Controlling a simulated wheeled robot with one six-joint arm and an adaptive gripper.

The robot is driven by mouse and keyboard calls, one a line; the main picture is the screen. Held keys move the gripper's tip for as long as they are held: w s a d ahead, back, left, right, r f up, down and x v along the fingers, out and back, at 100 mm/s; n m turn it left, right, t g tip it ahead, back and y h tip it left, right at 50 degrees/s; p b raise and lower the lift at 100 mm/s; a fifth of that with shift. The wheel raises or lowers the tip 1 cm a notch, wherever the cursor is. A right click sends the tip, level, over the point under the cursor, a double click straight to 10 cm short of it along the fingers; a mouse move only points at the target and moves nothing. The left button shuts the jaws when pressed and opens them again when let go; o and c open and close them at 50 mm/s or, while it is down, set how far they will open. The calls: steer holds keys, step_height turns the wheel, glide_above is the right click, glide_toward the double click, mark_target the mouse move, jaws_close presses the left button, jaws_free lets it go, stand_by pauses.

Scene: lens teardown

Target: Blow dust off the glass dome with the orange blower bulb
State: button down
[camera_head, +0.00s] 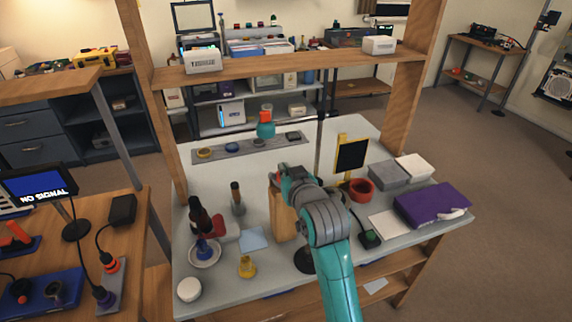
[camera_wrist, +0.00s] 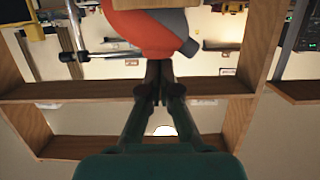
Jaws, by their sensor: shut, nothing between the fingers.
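My gripper (camera_wrist: 158,74) is shut and empty in the wrist view; in the head view my own arm hides its fingers. A rounded orange thing with a grey part (camera_wrist: 148,32), possibly the blower bulb, fills the top of the wrist view just beyond the fingertips. I cannot tell whether they touch it. I cannot make out the glass dome for certain in either view.
A white dish with a blue item (camera_head: 205,254), a yellow item (camera_head: 247,267) and a white round pot (camera_head: 189,290) stand at the bench's front left. A wooden block (camera_head: 280,215) stands beside my arm. A red cup (camera_head: 361,189) and purple case (camera_head: 432,204) are right.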

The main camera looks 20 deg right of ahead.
steer(key=shift+f, duration=0.1)
steer(key=shift+f, duration=0.95)
